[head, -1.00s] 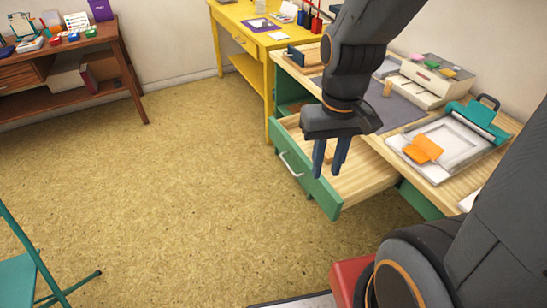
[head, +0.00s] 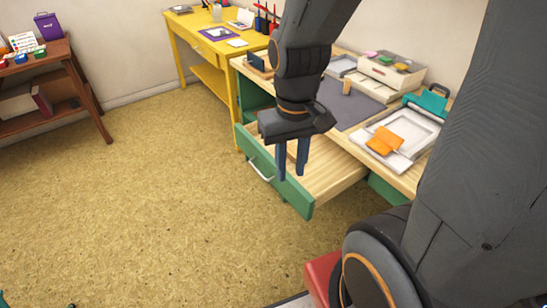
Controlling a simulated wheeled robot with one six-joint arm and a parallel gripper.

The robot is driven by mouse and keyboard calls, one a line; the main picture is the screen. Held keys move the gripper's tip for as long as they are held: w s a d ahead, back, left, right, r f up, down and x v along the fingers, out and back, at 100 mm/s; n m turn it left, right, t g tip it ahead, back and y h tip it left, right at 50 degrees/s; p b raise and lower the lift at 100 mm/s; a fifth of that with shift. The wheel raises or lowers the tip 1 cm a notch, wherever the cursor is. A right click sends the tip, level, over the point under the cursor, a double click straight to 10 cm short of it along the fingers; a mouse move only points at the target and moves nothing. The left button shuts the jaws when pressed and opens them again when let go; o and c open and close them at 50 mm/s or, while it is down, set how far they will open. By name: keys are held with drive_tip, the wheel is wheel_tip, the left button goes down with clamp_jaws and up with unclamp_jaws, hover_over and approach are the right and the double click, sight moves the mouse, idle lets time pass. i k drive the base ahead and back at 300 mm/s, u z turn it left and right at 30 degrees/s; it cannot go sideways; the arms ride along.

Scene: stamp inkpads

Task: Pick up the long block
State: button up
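My gripper (head: 293,168) points down over the open drawer (head: 335,170) of the green desk, just inside the drawer's green front. Its two blue fingers stand apart. A small brownish patch shows between them near the palm; I cannot tell whether it is a block or the drawer's wood behind. A small tan block (head: 347,86) stands upright on the grey desk mat (head: 340,108), behind and to the right of my gripper, apart from it. I cannot tell which of these is the long block. The drawer floor behind my gripper is partly hidden.
The desktop holds a drawer box (head: 392,73) with coloured pads and a teal-clamped press (head: 410,128) with an orange piece (head: 385,140). A yellow table (head: 205,55) stands behind, a brown shelf (head: 60,85) at left. The floor at left is clear.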

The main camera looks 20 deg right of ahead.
sight(292, 149)
drive_tip(key=u, duration=0.5)
drive_tip(key=k, duration=1.15)
drive_tip(key=z, duration=0.55)
drive_tip(key=i, duration=1.35)
drive_tip(key=z, duration=0.05)
